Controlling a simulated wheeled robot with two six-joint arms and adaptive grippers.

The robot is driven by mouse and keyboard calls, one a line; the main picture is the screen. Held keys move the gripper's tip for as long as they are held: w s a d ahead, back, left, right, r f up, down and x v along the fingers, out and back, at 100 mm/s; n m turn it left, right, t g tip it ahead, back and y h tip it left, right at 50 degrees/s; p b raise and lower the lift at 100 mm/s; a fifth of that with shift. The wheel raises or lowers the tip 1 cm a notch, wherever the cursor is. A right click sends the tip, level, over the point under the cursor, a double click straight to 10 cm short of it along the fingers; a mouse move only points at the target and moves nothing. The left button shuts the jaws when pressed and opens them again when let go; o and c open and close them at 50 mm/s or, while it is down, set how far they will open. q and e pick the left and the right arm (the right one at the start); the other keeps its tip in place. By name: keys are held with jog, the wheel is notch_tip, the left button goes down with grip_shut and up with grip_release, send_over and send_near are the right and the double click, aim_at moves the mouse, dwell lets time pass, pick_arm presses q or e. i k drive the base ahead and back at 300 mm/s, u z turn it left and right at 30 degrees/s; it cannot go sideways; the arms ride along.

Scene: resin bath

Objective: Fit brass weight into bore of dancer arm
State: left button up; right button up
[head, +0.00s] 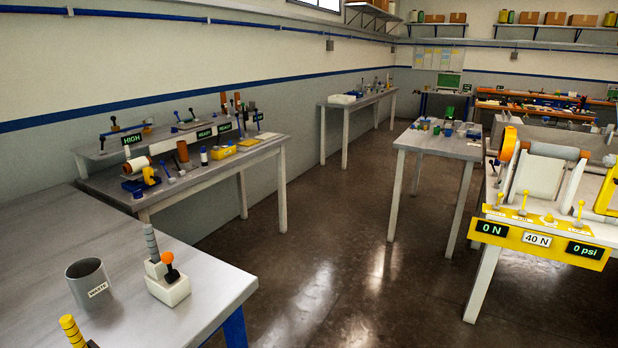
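I cannot pick out the brass weight or the bore of the dancer arm for certain in the head view. A machine with a yellow front panel (540,240) stands at the right edge. Its displays read 0 N, 40 N and 0 psi. It carries an orange disc (507,143), a grey roller (552,150) and a pale sheet hanging below the roller. Small yellow levers (579,212) stand along its front. Neither of my grippers is in view.
A near table (205,265) holds a grey waste cup (88,284) and a white block with an orange-topped lever (168,285). A long left bench (235,160) has READY and HIGH displays. A middle table (440,143) holds small parts. The floor (340,250) between them is clear.

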aim_at(149, 121)
jog(key=z, duration=0.5)
jog(key=i, duration=3.05)
jog(key=u, duration=1.35)
jog(key=i, duration=0.75)
jog(key=u, duration=1)
jog(key=i, duration=0.35)
jog(key=u, duration=0.35)
